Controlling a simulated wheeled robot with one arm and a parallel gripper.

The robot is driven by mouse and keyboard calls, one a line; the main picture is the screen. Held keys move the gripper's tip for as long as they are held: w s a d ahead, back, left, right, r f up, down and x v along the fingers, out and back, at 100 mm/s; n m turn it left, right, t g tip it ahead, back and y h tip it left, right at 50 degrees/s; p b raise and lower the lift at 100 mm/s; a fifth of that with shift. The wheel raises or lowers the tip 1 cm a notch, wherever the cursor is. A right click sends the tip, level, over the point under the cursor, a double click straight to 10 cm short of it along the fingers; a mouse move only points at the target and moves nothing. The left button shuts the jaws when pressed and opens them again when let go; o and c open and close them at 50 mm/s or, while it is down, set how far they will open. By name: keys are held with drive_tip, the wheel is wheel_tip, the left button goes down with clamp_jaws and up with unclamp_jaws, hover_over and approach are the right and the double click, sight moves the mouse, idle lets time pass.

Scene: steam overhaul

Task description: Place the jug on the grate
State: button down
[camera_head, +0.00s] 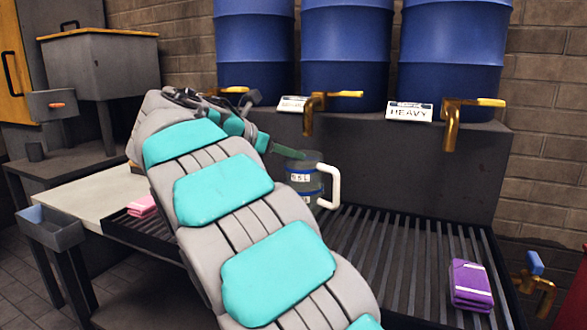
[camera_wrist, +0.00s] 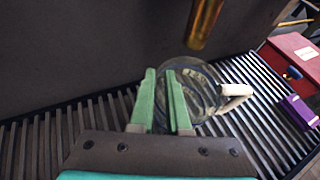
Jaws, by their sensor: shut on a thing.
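The clear grey jug (camera_head: 304,172) with a white handle and blue bands is upright below the middle brass tap. Its handle points right. My gripper (camera_head: 298,155) reaches its rim from the left. In the wrist view my gripper (camera_wrist: 160,74) is shut on the jug's near-left wall, with one green finger on each side of it. The jug (camera_wrist: 200,92) looks empty from above. The dark slatted grate (camera_head: 385,250) lies under the jug; my arm hides part of the jug's base, and I cannot tell whether it touches the slats.
Blue barrels (camera_head: 347,50) stand behind on a dark ledge, with brass taps (camera_head: 309,115) jutting out; one tap (camera_wrist: 204,22) hangs close above the jug. The grate's middle is clear.

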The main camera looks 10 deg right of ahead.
drive_tip(key=f, duration=0.2)
drive_tip(key=f+b, duration=0.1)
drive_tip(key=shift+w+d+f, duration=0.25)
drive_tip(key=shift+d+f, duration=0.05)
drive_tip(key=shift+d, duration=0.05)
drive_tip(key=c, duration=0.8)
unclamp_jaws()
drive_tip(key=shift+c, duration=0.2)
drive_tip(key=p+v, duration=0.1)
drive_tip(key=v, duration=1.1)
